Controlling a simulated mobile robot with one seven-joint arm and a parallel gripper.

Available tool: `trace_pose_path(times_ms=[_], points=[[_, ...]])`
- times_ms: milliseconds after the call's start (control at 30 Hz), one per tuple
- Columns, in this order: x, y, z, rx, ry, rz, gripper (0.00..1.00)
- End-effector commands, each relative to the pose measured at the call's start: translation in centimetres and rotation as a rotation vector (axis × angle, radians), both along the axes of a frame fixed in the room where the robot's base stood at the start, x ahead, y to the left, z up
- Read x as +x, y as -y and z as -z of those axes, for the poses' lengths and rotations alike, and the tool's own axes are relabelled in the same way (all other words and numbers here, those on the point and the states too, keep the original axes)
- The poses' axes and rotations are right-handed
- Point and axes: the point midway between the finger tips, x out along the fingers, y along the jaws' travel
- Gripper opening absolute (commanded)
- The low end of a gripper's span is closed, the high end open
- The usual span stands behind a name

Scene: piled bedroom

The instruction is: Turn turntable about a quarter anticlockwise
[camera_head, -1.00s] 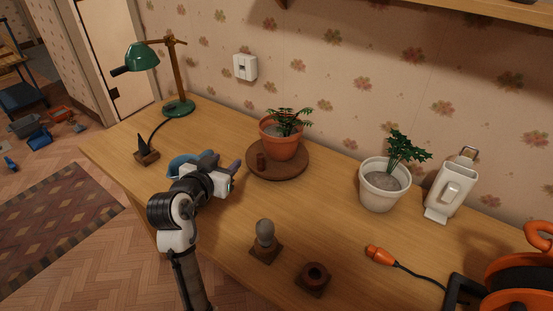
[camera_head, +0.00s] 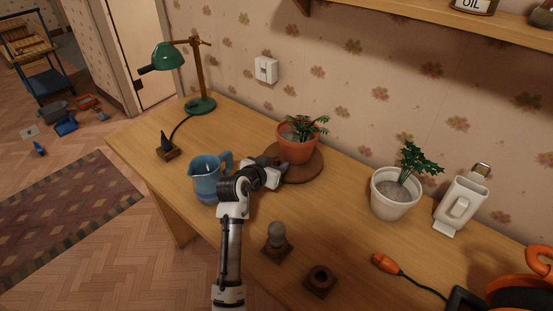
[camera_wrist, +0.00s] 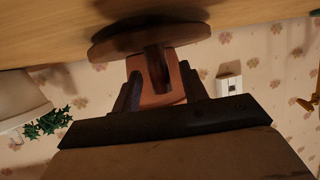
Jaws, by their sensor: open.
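The turntable (camera_head: 309,170) is a round dark brown wooden disc lying on the desk near the wall. A terracotta pot (camera_head: 297,148) with a green fern stands on it. My gripper (camera_head: 274,162) reaches the disc's front left edge. In the wrist view, which is upside down, the disc (camera_wrist: 120,45) spans the top middle. A brown upright peg (camera_wrist: 155,66) on the disc shows between my two open fingers (camera_wrist: 160,88), with the pot (camera_wrist: 172,84) behind it. I cannot tell whether either finger touches the peg. In the head view my gripper hides most of the peg.
A blue jug (camera_head: 207,178) stands close left of my arm. A green lamp (camera_head: 201,104) is at the back left. A white planter (camera_head: 393,195) is to the right. A grey-topped bulb-like piece (camera_head: 277,237) and a square brown block (camera_head: 320,280) lie in front.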

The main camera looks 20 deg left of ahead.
Motion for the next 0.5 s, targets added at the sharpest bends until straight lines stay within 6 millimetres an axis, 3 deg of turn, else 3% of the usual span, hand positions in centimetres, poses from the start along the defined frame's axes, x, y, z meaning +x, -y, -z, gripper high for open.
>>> trace_pose_path(times_ms=[133,433,500], points=[[1.04,0.14,0.36,0.001,0.0,0.0,0.43],[1.28,0.2,0.57,0.0,0.001,-0.001,0.43],[1.26,0.18,0.56,0.0,0.001,-0.001,0.37]])
